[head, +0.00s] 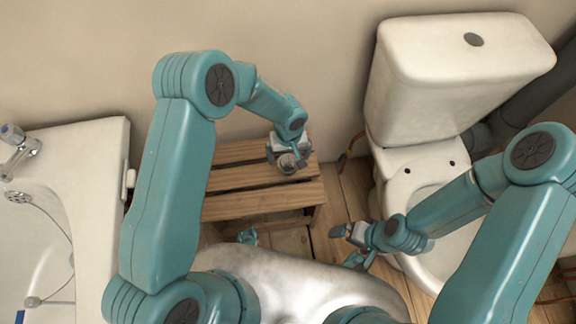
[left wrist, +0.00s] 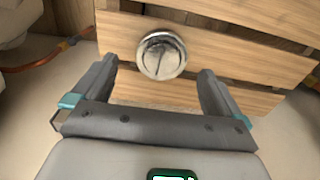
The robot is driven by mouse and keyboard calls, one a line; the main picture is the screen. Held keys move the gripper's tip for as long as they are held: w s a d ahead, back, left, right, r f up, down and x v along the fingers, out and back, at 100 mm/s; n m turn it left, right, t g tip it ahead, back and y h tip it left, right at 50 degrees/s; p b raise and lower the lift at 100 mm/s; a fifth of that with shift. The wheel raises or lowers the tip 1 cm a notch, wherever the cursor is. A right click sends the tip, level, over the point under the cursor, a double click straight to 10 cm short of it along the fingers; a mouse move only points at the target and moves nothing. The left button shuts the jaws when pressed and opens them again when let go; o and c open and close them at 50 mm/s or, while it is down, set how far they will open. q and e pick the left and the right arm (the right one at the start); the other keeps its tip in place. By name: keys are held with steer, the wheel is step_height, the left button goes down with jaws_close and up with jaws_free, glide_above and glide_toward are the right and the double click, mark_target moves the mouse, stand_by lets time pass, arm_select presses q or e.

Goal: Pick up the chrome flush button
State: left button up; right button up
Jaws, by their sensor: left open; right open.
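The chrome flush button (head: 287,163) is a round, shiny disc on the wooden slatted stool, near its right end in the head view. In the left wrist view the chrome flush button (left wrist: 162,55) lies on a slat, just beyond and between my left fingertips. My left gripper (head: 288,160) is open above it and partly hides it in the head view. The left gripper's two fingers (left wrist: 158,78) stand apart with nothing between them. My right gripper (head: 350,246) is open and empty, in front of the toilet and right of the stool.
The wooden stool (head: 240,204) stands against the wall. A white toilet (head: 455,95) with a dark hole in its cistern lid is on the right. A white basin (head: 85,165) with a tap is on the left. An orange hose (head: 349,152) runs between stool and toilet.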

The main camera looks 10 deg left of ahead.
mark_target(288, 162)
arm_select(q)
step_height(288, 162, down, 5)
steer(key=shift+s+r+b, duration=0.1)
steer(key=shift+b, duration=0.6)
steer(key=c, duration=1.3)
steer(key=shift+o, duration=0.2)
steer(key=shift+r, duration=0.15)
step_height(288, 162, up, 20)
steer(key=p, duration=0.5)
